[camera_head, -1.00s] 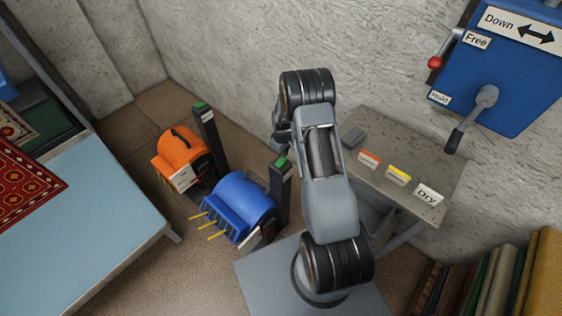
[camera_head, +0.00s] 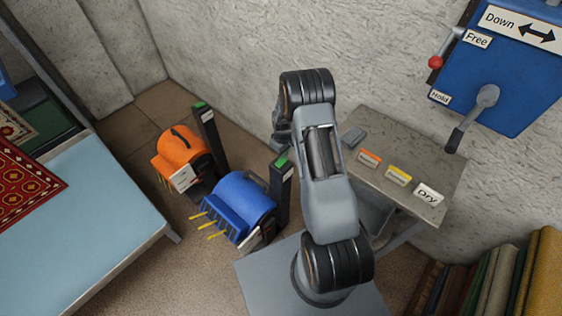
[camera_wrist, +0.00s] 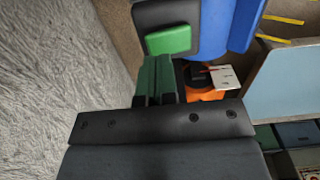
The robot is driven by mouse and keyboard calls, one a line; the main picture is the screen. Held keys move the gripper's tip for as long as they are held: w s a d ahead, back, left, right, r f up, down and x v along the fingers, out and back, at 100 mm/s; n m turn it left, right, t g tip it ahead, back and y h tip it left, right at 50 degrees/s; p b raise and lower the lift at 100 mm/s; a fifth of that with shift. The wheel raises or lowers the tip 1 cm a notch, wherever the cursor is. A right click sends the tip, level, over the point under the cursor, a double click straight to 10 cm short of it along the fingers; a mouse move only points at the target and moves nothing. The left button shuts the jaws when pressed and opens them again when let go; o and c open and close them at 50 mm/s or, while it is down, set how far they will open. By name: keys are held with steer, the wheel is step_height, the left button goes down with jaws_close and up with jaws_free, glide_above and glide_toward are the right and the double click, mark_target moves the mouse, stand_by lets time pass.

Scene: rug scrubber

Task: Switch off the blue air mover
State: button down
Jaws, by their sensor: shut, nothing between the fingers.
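The blue air mover (camera_head: 243,200) stands on the floor beside a dark post whose top carries a green switch (camera_head: 282,162). Yellow streamers (camera_head: 212,226) stick straight out from its front. In the wrist view the blue housing (camera_wrist: 213,30) is at the top, and the green switch (camera_wrist: 168,40) lies on the dark post top. My gripper (camera_wrist: 155,62) has green fingers, shut and empty, with their tips just below the switch in the picture. I cannot tell whether they touch it. In the head view my arm hides the gripper.
An orange air mover (camera_head: 183,153) with its own green-topped post (camera_head: 203,108) stands behind the blue one. A light-blue table (camera_head: 100,215) is at left. A grey bench (camera_head: 420,205) with labelled cards is at right, below a blue lever box (camera_head: 500,75). The rough wall is close behind.

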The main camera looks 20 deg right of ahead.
mark_target(283, 160)
steer(key=shift+f+b, duration=1.3)
steer(key=shift+f, duration=0.25)
stand_by(0.4)
steer(key=shift+r, duration=0.15)
steer(key=shift+r+p, duration=1.9)
steer(key=shift+r, duration=1.5)
